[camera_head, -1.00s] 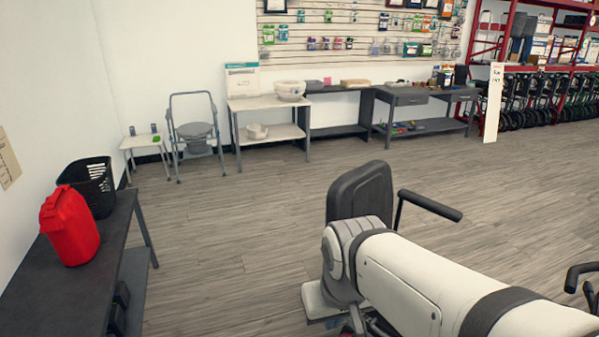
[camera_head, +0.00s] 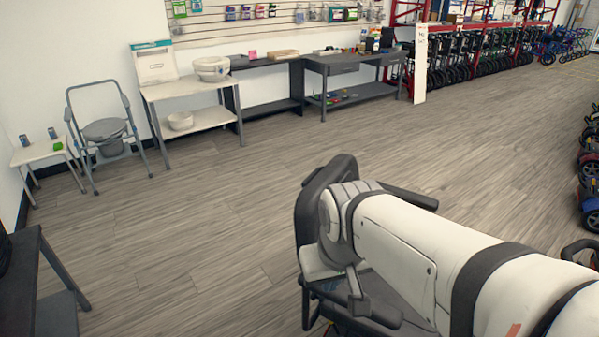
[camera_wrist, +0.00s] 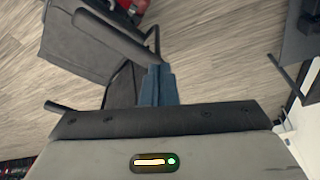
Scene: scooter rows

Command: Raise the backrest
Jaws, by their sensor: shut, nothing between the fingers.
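The dark backrest (camera_head: 311,205) stands roughly upright in the head view, partly covered by my white arm. A dark armrest (camera_head: 408,196) shows behind the arm, and another dark bar (camera_head: 360,308) shows below it. In the wrist view, my gripper (camera_wrist: 158,72) has its two blue-grey fingers together, with nothing between them. A dark grey padded panel (camera_wrist: 72,52) lies to the left of the fingers; I cannot tell if it is the seat or the backrest. A dark armrest bar (camera_wrist: 110,35) crosses over it. Whether the fingers touch the chair is unclear.
A dark table (camera_head: 52,300) is at the lower left. A commode chair (camera_head: 104,135), a small white table (camera_head: 45,153) and shelving tables (camera_head: 195,95) line the far wall. Scooters (camera_head: 590,165) stand at the right edge. The middle floor is clear.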

